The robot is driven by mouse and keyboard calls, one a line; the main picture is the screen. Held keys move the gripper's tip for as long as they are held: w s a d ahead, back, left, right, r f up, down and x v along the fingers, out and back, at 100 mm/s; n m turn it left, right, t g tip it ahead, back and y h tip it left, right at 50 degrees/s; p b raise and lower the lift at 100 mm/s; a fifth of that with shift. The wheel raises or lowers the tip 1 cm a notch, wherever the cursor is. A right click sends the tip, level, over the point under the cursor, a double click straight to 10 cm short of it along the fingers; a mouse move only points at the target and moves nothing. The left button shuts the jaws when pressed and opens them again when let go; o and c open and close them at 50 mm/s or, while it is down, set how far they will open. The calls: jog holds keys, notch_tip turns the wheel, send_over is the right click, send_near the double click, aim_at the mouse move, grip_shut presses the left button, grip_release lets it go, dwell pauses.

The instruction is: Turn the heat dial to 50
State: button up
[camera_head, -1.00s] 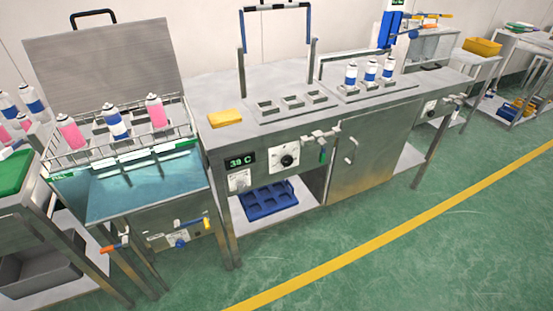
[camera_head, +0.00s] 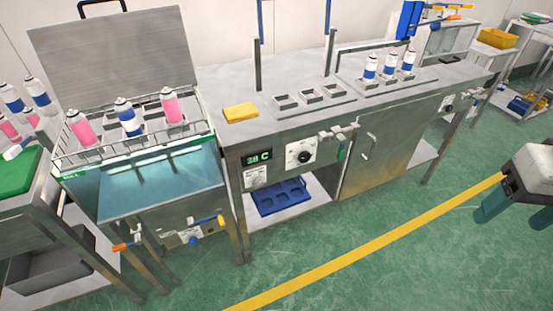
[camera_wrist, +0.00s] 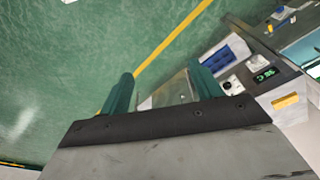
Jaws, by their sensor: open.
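The heat dial (camera_head: 300,153) is a black knob on a white square plate on the front of the steel bench. The green digital display (camera_head: 257,158) left of it reads about 38 C. In the wrist view the dial (camera_wrist: 232,84) and display (camera_wrist: 266,74) show at the right, apart from my fingers. My gripper (camera_head: 510,207) is at the right edge of the head view, over the green floor, well away from the dial. Its two green fingers (camera_wrist: 160,92) are spread with nothing between them. The number the dial points at is too small to read.
A water bath (camera_head: 160,185) with pink and blue cans in a rack stands left of the bench. A yellow block (camera_head: 240,113) lies on the bench top. A valve handle (camera_head: 338,133) sticks out right of the dial. Open floor lies before the bench.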

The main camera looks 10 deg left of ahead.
jog(key=w+a+f+n+t, duration=0.1)
jog(key=w+a+f+t, duration=0.15)
jog(key=w, duration=0.75)
jog(key=w+a+f+n+t, duration=0.1)
jog(key=w+a+f, duration=0.15)
jog(key=w, duration=0.75)
jog(key=w+a+f+n+t, duration=0.1)
jog(key=w+f+t, duration=0.15)
jog(key=w, duration=0.75)
jog(key=w+a+f+n+t+y, duration=0.3)
jog(key=w+a+f, duration=0.5)
jog(key=w+f, duration=0.3)
jog(key=n+t+y, duration=0.2)
jog(key=y, duration=0.2)
send_near(306, 159)
jog(key=w+d+r, duration=0.3)
jog(key=w+r, duration=0.2)
jog(key=w, duration=0.1)
jog(key=s+a+f+t+y, duration=0.25)
jog(key=s+f, duration=0.25)
jog(key=f, duration=0.3)
jog(key=shift+n+y, duration=0.3)
jog(key=shift+y, duration=0.15)
jog(key=x, duration=0.8)
jog(key=shift+s+a+f, duration=0.1)
jog(key=shift+f, duration=0.05)
jog(key=c, duration=1)
